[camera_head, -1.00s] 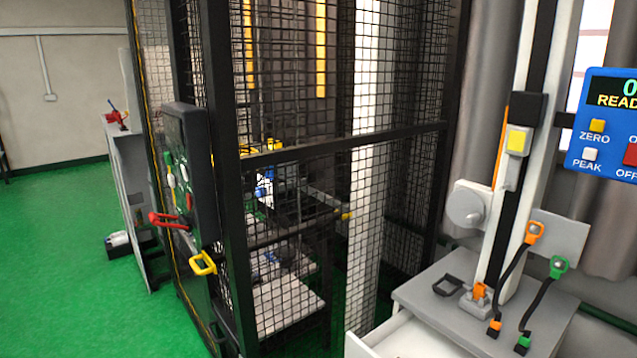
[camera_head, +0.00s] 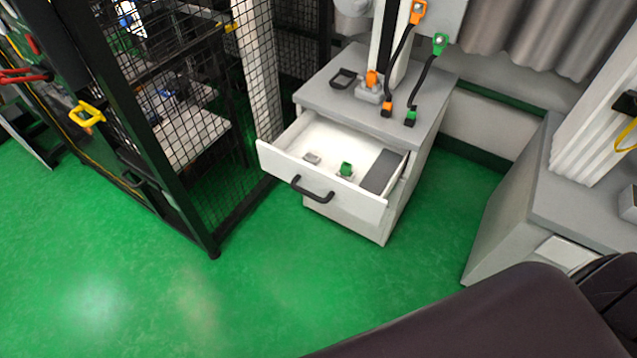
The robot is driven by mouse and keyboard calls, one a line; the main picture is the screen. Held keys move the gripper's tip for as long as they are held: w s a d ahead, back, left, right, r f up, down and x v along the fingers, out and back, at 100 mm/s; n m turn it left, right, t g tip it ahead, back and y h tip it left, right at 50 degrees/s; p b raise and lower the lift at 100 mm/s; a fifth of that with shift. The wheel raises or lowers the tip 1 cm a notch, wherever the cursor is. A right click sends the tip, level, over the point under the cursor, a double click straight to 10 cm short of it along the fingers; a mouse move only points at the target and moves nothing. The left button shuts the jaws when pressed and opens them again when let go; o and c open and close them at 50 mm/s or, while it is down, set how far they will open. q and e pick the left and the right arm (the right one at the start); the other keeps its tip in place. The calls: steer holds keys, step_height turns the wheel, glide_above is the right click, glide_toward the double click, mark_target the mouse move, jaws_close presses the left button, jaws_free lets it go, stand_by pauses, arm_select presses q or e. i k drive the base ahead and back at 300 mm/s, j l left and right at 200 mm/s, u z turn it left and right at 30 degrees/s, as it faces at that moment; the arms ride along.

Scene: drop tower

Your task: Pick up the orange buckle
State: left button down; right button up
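Three orange parts show at the grey cabinet. One orange piece (camera_head: 372,78) stands upright in a small grey block on the cabinet top. An orange ring-like piece (camera_head: 418,12) hangs on the plate above, at the upper end of a black strap. A small orange end piece (camera_head: 387,109) is at the strap's lower end, resting on or just above the cabinet top. I cannot tell for certain which is the buckle. A matching strap has a green upper piece (camera_head: 440,42) and a green lower end (camera_head: 410,118). Neither gripper is in view.
The cabinet's drawer (camera_head: 372,206) is open, holding a green piece (camera_head: 346,169) and a small grey block (camera_head: 312,158). A black frame (camera_head: 344,78) lies on top. A mesh cage (camera_head: 215,150) stands left, another cabinet (camera_head: 515,195) right. The green floor ahead is clear.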

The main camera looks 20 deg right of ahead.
mark_target(372, 76)
steer(key=i+j, duration=0.15)
steer(key=i, duration=0.3)
steer(key=i+j+z, duration=0.2)
steer(key=i+z, duration=0.25)
steer(key=i+j+z, duration=0.25)
steer(key=z, duration=0.2)
